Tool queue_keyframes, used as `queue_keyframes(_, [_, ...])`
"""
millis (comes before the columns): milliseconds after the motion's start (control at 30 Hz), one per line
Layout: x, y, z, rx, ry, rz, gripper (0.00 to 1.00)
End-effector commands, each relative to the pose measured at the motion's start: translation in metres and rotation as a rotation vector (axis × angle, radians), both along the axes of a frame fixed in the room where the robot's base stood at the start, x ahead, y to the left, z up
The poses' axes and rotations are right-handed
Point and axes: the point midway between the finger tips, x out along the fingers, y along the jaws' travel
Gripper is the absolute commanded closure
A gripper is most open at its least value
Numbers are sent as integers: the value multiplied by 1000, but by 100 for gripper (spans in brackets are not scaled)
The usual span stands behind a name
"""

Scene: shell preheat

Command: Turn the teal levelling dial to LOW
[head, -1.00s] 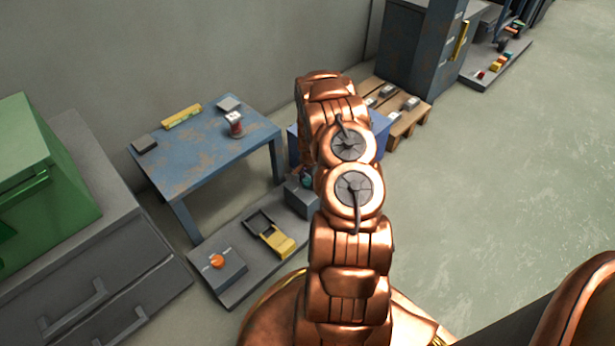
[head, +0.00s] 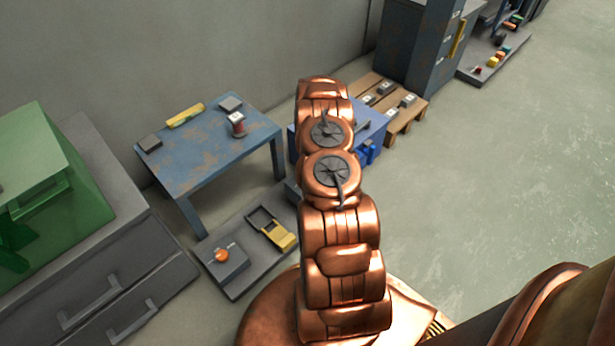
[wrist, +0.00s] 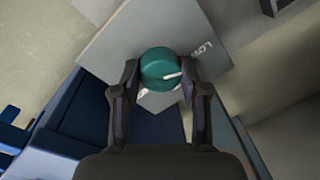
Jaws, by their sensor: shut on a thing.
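The teal levelling dial (wrist: 160,68) is a round knob with a white pointer line, on a grey panel (wrist: 125,45) in the wrist view. My gripper (wrist: 160,84) is shut on the dial, with one dark finger on each side. The white pointer line points right in the picture. The printed word LOW (wrist: 203,47) is on the panel to the upper right of the dial; the line points below it, not squarely at it. In the head view my arm hides the dial and my gripper.
An orange dial (head: 222,255) on a grey box and a yellow-handled part (head: 277,236) sit on a low grey platform (head: 232,291). A blue table (head: 200,160) stands behind. A pallet (head: 404,128) and blue cabinet (head: 410,50) are farther back. Floor at right is clear.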

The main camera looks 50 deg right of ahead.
Motion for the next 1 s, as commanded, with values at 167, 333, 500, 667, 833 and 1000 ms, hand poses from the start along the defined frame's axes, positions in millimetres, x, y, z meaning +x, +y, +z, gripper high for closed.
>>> queue_keyframes(167, [0,-2,0,-3,-2,57,91])
queue_keyframes(333, [-1,-2,0,-3,-2,83,91])
queue_keyframes(500, [-1,-2,0,-2,-1,90,91])
queue_keyframes(667, [-1,-2,0,-4,-1,90,91])
queue_keyframes(833, [-1,-2,0,-3,-1,90,48])
queue_keyframes(1000, [0,-1,0,-2,0,91,31])
